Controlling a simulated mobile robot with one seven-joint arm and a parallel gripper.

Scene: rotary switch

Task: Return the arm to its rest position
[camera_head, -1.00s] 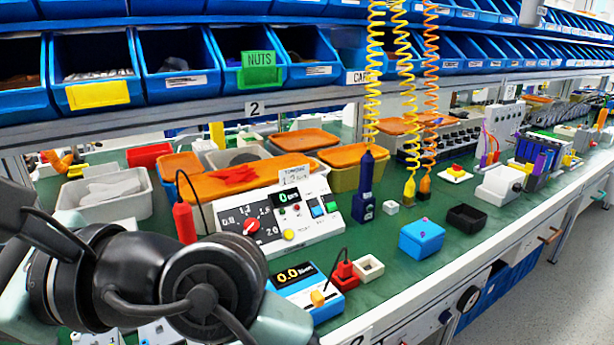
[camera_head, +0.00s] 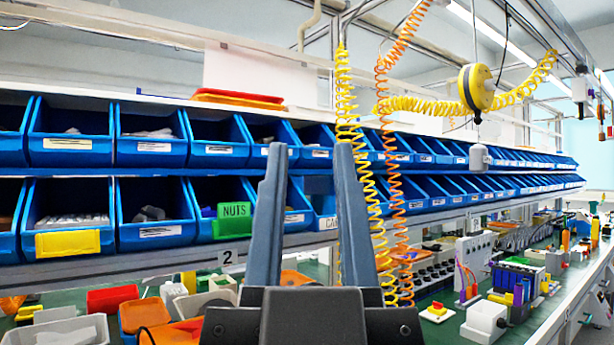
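My gripper (camera_head: 308,155) stands upright in the lower middle of the head view. Its two long grey fingers point up and are apart, with nothing held between them. Through the gap I see blue bins and the shelf edge behind. The rotary switch panel is not in view now; my gripper's dark body covers part of the lower middle. The rest of my arm is out of the picture.
Two rows of blue bins (camera_head: 150,239) run behind my gripper. Yellow (camera_head: 347,130) and orange (camera_head: 396,170) coiled cables hang just right of it. The green bench (camera_head: 445,330) holds a red box (camera_head: 112,298), orange-lidded containers and a white device (camera_head: 485,320).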

